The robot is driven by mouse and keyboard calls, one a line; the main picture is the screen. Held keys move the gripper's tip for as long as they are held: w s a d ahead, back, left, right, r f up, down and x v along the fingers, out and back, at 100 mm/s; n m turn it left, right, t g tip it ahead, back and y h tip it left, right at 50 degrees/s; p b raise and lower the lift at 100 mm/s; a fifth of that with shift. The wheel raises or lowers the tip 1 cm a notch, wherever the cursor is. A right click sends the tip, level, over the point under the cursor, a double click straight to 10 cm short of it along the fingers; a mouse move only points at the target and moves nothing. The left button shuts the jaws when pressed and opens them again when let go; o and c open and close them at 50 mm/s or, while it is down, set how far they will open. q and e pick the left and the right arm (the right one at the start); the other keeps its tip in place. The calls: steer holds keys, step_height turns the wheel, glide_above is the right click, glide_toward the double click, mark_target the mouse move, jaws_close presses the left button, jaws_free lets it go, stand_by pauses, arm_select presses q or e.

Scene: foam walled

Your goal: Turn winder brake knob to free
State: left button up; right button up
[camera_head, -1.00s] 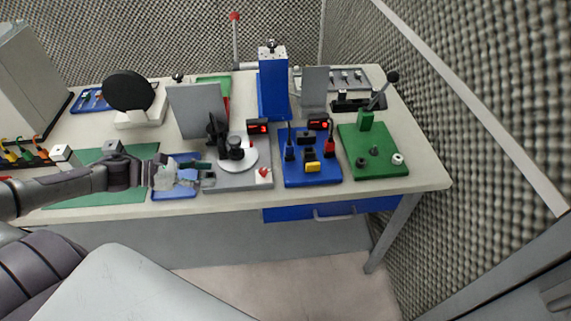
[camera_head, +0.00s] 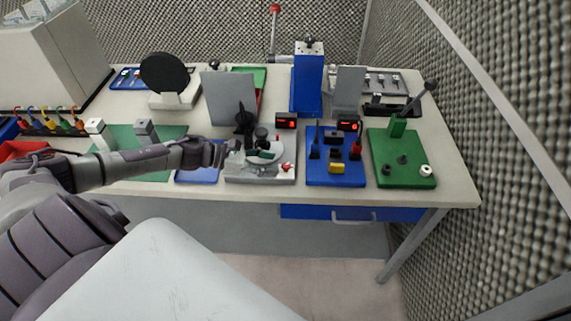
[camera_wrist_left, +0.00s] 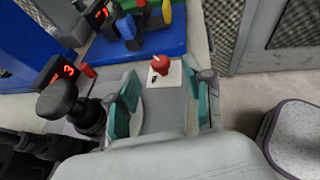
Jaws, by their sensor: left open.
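The winder is a grey base plate (camera_head: 235,176) with black upright parts and a pale disc. A red knob (camera_head: 286,167) sits on a small white pad at its front right corner. In the left wrist view the red knob (camera_wrist_left: 160,66) shows just beyond and between my fingertips, with a small dark mark beside it on the pad. My left gripper (camera_head: 268,160) is low over the winder plate, left of the knob. In the wrist view the left gripper (camera_wrist_left: 165,88) is open, with teal pads apart and nothing between them. My right gripper is not in view.
A black cylindrical post (camera_wrist_left: 62,102) stands close to the left finger. A red-digit display (camera_head: 286,121) stands behind the winder. A blue fixture (camera_head: 322,178) and green fixture (camera_head: 385,176) are to the right. The table's front edge is close to the winder.

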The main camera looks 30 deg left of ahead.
mark_target(284, 165)
arm_select(q)
steer(key=p+x, duration=0.1)
steer(key=x, duration=0.4)
steer(key=shift+w+d, duration=0.1)
steer(key=shift+w, duration=0.05)
steer(key=shift+f, duration=0.1)
jaws_close()
